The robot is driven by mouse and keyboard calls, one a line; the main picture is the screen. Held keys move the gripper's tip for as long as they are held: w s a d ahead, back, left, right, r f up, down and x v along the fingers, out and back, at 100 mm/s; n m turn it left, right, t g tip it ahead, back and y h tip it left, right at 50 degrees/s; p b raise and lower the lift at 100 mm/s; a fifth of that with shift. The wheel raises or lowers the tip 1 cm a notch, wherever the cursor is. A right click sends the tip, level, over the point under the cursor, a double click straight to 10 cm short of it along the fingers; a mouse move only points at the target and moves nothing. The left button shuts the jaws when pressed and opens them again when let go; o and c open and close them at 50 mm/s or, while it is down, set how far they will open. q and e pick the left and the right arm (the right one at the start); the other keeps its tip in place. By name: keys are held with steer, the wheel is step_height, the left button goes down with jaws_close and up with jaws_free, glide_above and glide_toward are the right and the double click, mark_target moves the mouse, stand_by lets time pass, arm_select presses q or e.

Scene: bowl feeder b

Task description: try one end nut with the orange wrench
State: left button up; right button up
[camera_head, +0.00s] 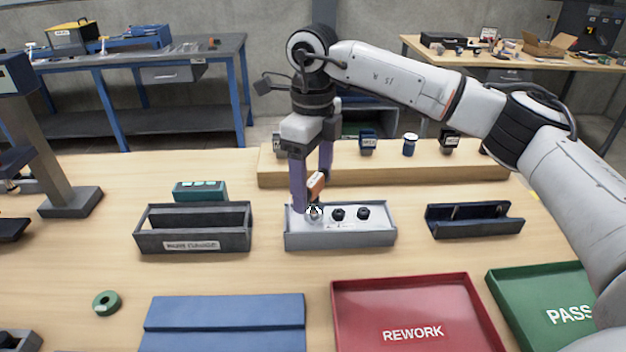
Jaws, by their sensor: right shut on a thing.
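A light grey block (340,238) stands in the middle of the bench, with a row of nuts along its top. The middle nut (338,214) and the right end nut (363,213) are dark and in plain view. My right gripper (313,188) points down over the block's left end, its purple fingers shut on the orange wrench (317,183). The wrench's metal lower end (314,211) is at the left end position and hides most of what is there. I cannot tell whether it is seated around that nut. My left gripper is not in view.
A dark open gauge box (150,242) stands left of the block, a dark tray (474,228) right of it. In front are a blue mat (225,312), red REWORK tray (450,283) and green PASS tray (515,290). A wooden riser (400,176) runs behind.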

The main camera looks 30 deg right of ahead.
steer(key=shift+f, duration=0.15)
stand_by(0.3)
steer(key=shift+m, duration=1.1)
steer(key=shift+m, duration=1.2)
steer(key=shift+p, duration=0.3)
steer(key=shift+m, duration=1.1)
